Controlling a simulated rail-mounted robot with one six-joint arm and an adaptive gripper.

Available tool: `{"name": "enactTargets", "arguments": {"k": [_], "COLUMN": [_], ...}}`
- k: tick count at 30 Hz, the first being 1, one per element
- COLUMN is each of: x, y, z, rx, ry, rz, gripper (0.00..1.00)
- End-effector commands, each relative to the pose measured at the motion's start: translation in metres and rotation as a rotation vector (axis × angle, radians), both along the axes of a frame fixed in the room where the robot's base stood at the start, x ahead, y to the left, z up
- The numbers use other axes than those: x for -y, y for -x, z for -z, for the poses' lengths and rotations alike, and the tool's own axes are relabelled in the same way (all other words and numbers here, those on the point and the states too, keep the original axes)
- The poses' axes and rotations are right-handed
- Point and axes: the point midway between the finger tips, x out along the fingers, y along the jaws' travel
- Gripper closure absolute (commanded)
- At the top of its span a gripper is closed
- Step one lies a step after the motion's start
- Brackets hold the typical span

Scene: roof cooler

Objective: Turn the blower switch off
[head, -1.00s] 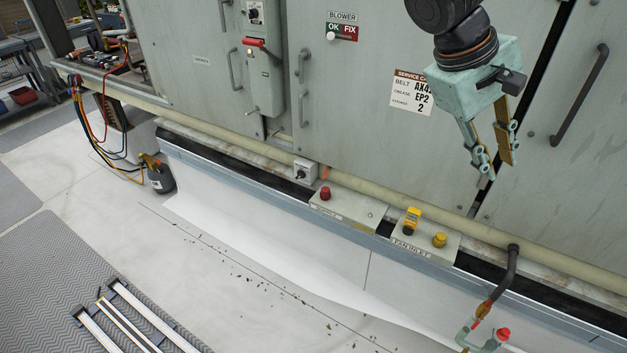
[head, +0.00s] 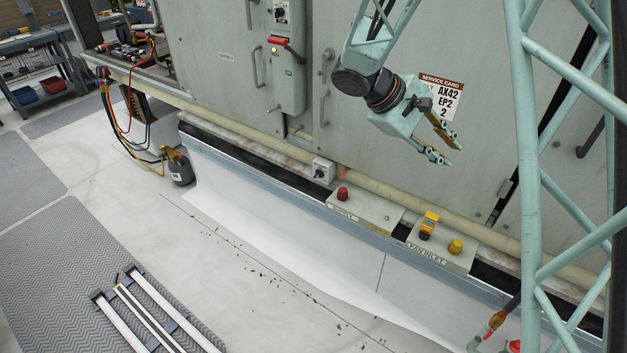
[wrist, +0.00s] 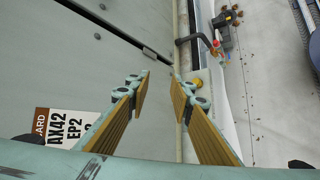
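A grey switch box (head: 289,65) is on the cabinet door at upper centre, with a red-tipped lever (head: 279,41) and a small black rotary knob (head: 281,13) above it. A small grey box with a rotary knob (head: 322,171) sits lower, by the beige pipe. No blower label is readable now, so I cannot tell which control is the blower switch. My gripper (head: 450,152) is open and empty, right of these controls and in front of the cabinet. The wrist view also shows its parted fingers (wrist: 160,84), with none of these switches identifiable.
A service card (head: 443,96) is behind my gripper. Below the pipe (head: 262,137) are a red button (head: 342,194), a yellow meter (head: 428,225) and a yellow button (head: 456,246). Door handles (head: 324,108) protrude. A black canister with hoses (head: 180,169) stands left.

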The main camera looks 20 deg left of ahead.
Motion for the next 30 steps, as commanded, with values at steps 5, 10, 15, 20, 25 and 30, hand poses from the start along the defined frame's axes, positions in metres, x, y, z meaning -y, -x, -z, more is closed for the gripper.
{"name": "enactTargets", "arguments": {"k": [5,10,15,20,25,30], "x": [-0.03,-0.058,-0.089,-0.12,-0.155,-0.191], "y": [-0.025,-0.046,-0.065,-0.081,-0.096,-0.108], "z": [0.025,0.048,0.072,0.096,0.122,0.149], "rx": [0.003,0.011,0.024,0.039,0.06,0.084], "ry": [0.062,0.121,0.181,0.236,0.293,0.348], "rz": [-0.064,-0.125,-0.187,-0.246,-0.31,-0.377], "gripper": [0.79,0.79,0.79,0.79,0.79,0.79]}}
